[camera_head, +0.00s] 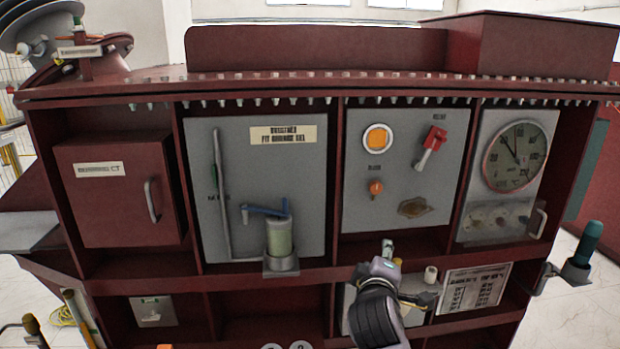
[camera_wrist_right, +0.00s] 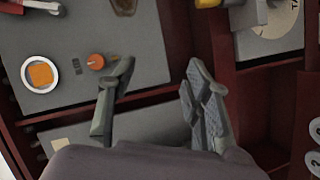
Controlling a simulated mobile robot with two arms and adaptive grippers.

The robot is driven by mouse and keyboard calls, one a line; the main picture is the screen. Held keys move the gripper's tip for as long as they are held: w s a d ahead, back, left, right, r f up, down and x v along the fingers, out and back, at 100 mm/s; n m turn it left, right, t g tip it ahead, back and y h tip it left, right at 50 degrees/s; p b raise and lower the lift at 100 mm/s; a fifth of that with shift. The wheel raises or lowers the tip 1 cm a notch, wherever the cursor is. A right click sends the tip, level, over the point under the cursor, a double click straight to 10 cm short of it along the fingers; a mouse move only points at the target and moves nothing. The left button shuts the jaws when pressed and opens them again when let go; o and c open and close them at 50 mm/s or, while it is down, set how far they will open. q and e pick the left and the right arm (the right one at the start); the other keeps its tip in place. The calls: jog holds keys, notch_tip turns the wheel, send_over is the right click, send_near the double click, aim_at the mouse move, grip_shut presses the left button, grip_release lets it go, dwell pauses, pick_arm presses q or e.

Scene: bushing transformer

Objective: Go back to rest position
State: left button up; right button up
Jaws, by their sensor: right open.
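My right gripper (camera_head: 388,248) is in front of the lower middle of the dark red transformer cabinet (camera_head: 340,276), below the grey switch panel (camera_head: 360,215). In the right wrist view the two fingers of the right gripper (camera_wrist_right: 160,72) are spread apart with nothing between them. The square orange button (camera_head: 377,139) and the round orange knob (camera_head: 375,187) are on the panel above the gripper. The button (camera_wrist_right: 40,74) and knob (camera_wrist_right: 97,62) also show in the wrist view. My left gripper is not in view.
A red-handled switch (camera_head: 431,146) and a round gauge (camera_head: 516,155) are at the right. A teal-topped holder (camera_head: 585,255) juts out at the far right. Pale floor (camera_head: 570,320) is clear at lower right.

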jog(key=s+d+f+m+g+y, duration=0.25)
jog(key=s+f+m+g, duration=0.3)
jog(key=s+f, duration=1.35)
jog(key=s+a+f+m+g+y, duration=0.1)
jog(key=s+f+g, duration=0.25)
jog(key=s, duration=0.55)
jog(key=s+a+f+m+g+y, duration=0.15)
jog(key=s+f, duration=0.25)
jog(key=s, duration=0.6)
notch_tip(320, 180, down, 27)
jog(key=g+b, duration=0.1)
jog(key=g, duration=0.1)
jog(key=s+d+f, duration=0.2)
jog(key=s+f, duration=0.6)
jog(key=s+d+f, duration=0.1)
jog(key=s+f, duration=0.7)
jog(key=s, duration=0.1)
jog(key=shift+s+d+f+g+b, duration=0.25)
jog(key=shift+d+f+g+b, duration=0.15)
jog(key=shift+g+b, duration=0.05)
jog(key=shift+c, duration=0.2)
